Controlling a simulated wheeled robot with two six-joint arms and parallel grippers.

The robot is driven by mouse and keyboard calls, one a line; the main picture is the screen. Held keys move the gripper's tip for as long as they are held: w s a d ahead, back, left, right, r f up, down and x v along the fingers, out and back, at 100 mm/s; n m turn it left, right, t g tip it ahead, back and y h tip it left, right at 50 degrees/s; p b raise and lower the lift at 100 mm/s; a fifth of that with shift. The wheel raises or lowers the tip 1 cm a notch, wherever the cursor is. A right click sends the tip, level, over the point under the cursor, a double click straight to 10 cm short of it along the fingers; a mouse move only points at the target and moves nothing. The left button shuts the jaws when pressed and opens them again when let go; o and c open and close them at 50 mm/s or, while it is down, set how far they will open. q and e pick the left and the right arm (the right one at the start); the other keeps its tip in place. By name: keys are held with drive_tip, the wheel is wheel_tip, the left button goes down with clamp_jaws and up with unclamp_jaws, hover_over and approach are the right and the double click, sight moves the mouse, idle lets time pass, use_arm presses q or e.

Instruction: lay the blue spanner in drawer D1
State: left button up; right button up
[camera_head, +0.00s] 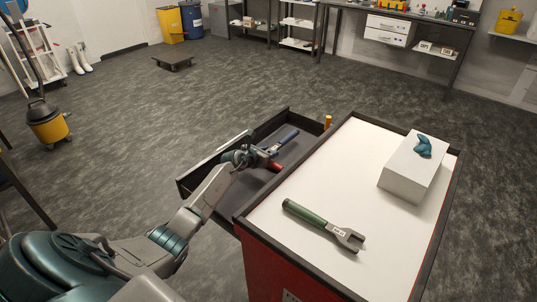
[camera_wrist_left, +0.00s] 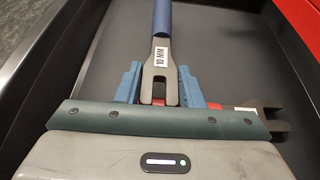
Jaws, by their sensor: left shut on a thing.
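The blue spanner, with a dark blue handle (camera_head: 284,138) and a grey open-ended head marked 10 MM, lies along the middle of the left wrist view (camera_wrist_left: 162,22). My left gripper (camera_head: 262,157) is shut on its head, one blue finger on each side. Gripper and spanner are inside the outline of the open, dark-walled drawer (camera_head: 212,172). I cannot tell whether the spanner touches the drawer floor. No drawer label is readable. My right gripper is not in view.
A red spanner (camera_head: 275,166) lies in the drawer, partly under my left gripper. On the white-topped red cabinet (camera_head: 300,262) are a green spanner (camera_head: 320,224) and a white box (camera_head: 410,172) bearing a teal object (camera_head: 423,146). The drawer's far floor looks clear.

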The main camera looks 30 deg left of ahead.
use_arm(q)
drive_tip(key=shift+f, duration=0.1)
drive_tip(key=shift+f+b, duration=0.35)
drive_tip(key=shift+f, duration=0.1)
drive_tip(key=o, duration=0.7)
drive_tip(key=shift+f, duration=0.1)
drive_tip(key=shift+c, duration=0.2)
drive_tip(key=o, duration=0.4)
drive_tip(key=shift+o, duration=0.2)
drive_tip(key=shift+r, duration=0.2)
